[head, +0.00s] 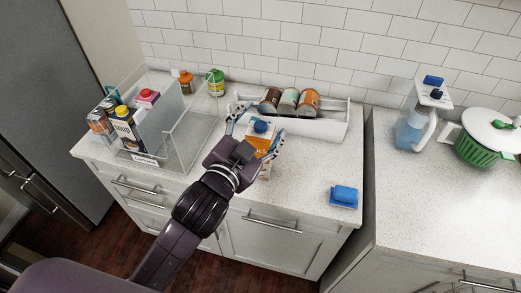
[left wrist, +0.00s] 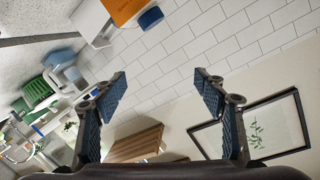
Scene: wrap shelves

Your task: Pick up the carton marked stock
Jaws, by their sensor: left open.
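An orange and white carton (head: 258,144) with a blue cap stands on the counter, partly hidden by my left gripper. Some dark lettering shows on its side, but I cannot read a "stock" mark. My left gripper (head: 255,131) is open, and in the head view its fingers appear on either side of the blue cap. In the left wrist view the carton (left wrist: 124,9) is at the top edge, outside the gap between the open fingers (left wrist: 160,82). My right gripper is in neither view.
A clear bin (head: 182,137) at left holds several cartons. A white rack (head: 318,130) behind holds cans. Two jars (head: 215,82) stand near the wall. A blue sponge (head: 345,193) lies front right. A pitcher (head: 412,129) and green-white spinner (head: 478,151) stand on the right counter.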

